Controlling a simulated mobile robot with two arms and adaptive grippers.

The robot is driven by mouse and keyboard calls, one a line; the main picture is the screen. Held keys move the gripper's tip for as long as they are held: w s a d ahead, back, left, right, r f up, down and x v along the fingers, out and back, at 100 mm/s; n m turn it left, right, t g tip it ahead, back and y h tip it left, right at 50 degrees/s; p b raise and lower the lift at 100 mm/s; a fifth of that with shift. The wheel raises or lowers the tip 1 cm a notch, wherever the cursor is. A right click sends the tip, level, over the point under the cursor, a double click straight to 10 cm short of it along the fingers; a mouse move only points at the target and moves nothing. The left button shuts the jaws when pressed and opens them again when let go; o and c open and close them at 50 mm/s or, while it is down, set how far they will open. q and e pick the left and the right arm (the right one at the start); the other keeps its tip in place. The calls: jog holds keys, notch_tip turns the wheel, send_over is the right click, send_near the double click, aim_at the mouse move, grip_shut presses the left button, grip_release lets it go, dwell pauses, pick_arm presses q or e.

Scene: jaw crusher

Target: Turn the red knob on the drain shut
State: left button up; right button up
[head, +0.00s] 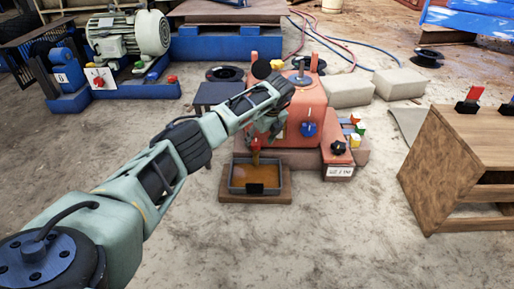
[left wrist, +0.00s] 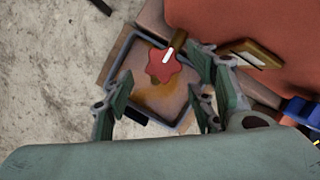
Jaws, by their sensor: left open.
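The red knob (head: 256,143) sits on the brass drain (head: 255,159) at the left side of the orange-red machine (head: 293,133). In the left wrist view the knob (left wrist: 163,68) is a lobed red wheel with a white mark, in front of the brass pipe (left wrist: 179,39). My left gripper (head: 264,128) is open and reaches down close to the knob from above. In the left wrist view its fingers (left wrist: 156,98) stand apart, with the knob between and beyond them; contact cannot be told. My right gripper is not in view.
A dark tray (head: 232,186) with brown liquid stands on a wooden board (head: 255,199) under the drain. A blue knob (head: 309,129) and a black knob (head: 338,148) are to the right. A wooden cabinet (head: 457,165) stands at the right. The front floor is clear.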

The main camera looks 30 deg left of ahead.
aim_at(256, 143)
pick_arm(q)
jog(key=shift+b+x, duration=1)
jog(key=shift+x, duration=0.75)
